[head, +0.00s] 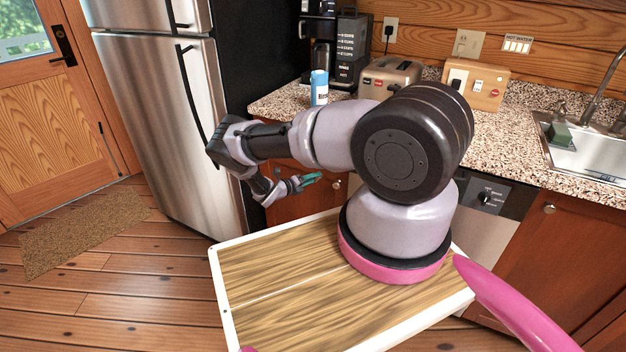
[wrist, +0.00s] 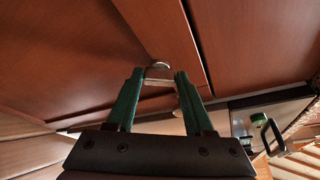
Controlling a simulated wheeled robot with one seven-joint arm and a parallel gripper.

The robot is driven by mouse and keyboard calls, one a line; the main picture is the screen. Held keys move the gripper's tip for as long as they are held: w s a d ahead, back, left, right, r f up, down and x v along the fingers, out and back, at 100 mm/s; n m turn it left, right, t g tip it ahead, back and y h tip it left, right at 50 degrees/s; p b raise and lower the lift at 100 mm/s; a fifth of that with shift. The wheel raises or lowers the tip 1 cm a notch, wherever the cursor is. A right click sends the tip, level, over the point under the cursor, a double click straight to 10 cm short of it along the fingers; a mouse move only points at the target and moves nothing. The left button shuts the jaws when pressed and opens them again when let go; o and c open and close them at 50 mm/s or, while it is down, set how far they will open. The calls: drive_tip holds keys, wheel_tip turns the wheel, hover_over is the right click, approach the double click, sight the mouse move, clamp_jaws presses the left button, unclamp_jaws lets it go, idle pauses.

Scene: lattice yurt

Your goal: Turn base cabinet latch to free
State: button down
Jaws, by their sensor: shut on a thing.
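The base cabinet (head: 290,204) has a reddish-brown wooden front under the counter, left of the dishwasher; its panels fill the wrist view (wrist: 85,45). Its latch (wrist: 158,67) is a small rounded silver piece close to a panel seam. My gripper (wrist: 160,79) has green fingers, one on each side of the latch, and is shut on it. In the head view my gripper (head: 312,180) reaches down at the cabinet front, and the latch cannot be made out there. The latch's exact turn angle is hard to tell.
A steel fridge (head: 165,110) stands close left of my arm. The speckled counter (head: 275,103) above holds a blue-and-white canister (head: 319,88), a toaster (head: 390,76) and a coffee maker (head: 345,50). A dishwasher (head: 487,197) is to the right.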

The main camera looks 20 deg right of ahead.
drive_tip(key=n+h, duration=0.1)
drive_tip(key=n, duration=0.1)
drive_tip(key=f+n+h, duration=0.1)
drive_tip(key=n, duration=0.2)
drive_tip(key=shift+w+a+h, duration=0.1)
drive_tip(key=shift+h, duration=0.2)
drive_tip(key=shift+n, duration=0.3)
drive_tip(key=shift+c, duration=1.4)
unclamp_jaws()
drive_tip(key=v, duration=1)
drive_tip(key=shift+a, duration=0.4)
drive_tip(key=shift+r, duration=0.1)
